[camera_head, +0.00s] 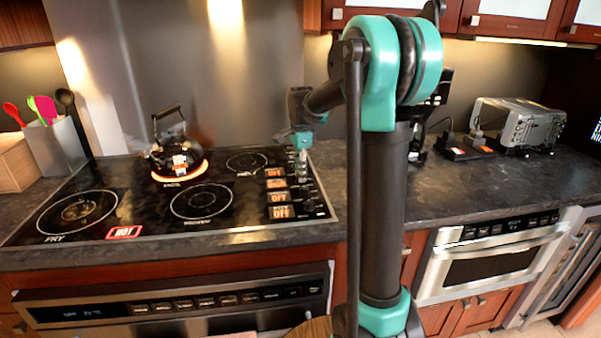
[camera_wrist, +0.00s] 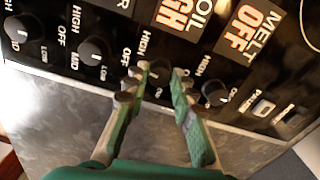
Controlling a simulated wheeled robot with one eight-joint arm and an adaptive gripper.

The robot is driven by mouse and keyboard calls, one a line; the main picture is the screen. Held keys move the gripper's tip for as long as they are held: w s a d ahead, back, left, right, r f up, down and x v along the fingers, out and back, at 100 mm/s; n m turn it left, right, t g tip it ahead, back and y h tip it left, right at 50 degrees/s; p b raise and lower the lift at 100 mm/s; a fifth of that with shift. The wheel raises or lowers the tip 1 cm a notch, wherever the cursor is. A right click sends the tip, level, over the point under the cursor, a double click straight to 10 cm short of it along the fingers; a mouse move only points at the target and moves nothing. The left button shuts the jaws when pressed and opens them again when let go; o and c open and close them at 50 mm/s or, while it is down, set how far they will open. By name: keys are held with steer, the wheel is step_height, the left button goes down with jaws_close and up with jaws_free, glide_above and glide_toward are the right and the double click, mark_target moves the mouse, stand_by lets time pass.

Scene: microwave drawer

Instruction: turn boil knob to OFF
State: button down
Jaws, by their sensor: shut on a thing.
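The boil knob (camera_wrist: 158,72) is a small black round knob on the cooktop's control strip, below a display reading BOIL HIGH in orange (camera_wrist: 180,14). My gripper (camera_wrist: 160,82) has its two green fingers on either side of this knob, closed on it. In the head view, my gripper (camera_head: 302,158) reaches down to the far right edge of the cooktop, and the knob is too small and covered to make out. A black kettle (camera_head: 175,150) stands on a glowing orange burner (camera_head: 180,172) at the back.
Other black knobs sit beside it: the melt knob (camera_wrist: 215,92) on the right and another (camera_wrist: 95,50) on the left. The melt display (camera_wrist: 248,25) reads OFF. A red HOT sign (camera_head: 124,232) is lit on the cooktop. A toaster (camera_head: 515,125) stands far right.

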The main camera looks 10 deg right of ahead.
steer(key=n, duration=0.4)
steer(key=shift+n, duration=0.3)
steer(key=n, duration=0.5)
steer(key=shift+n, duration=0.3)
steer(key=n, duration=0.4)
steer(key=shift+n, duration=0.3)
steer(key=n, duration=1.3)
steer(key=shift+n, duration=0.3)
steer(key=n, duration=0.4)
steer(key=shift+n, duration=2.4)
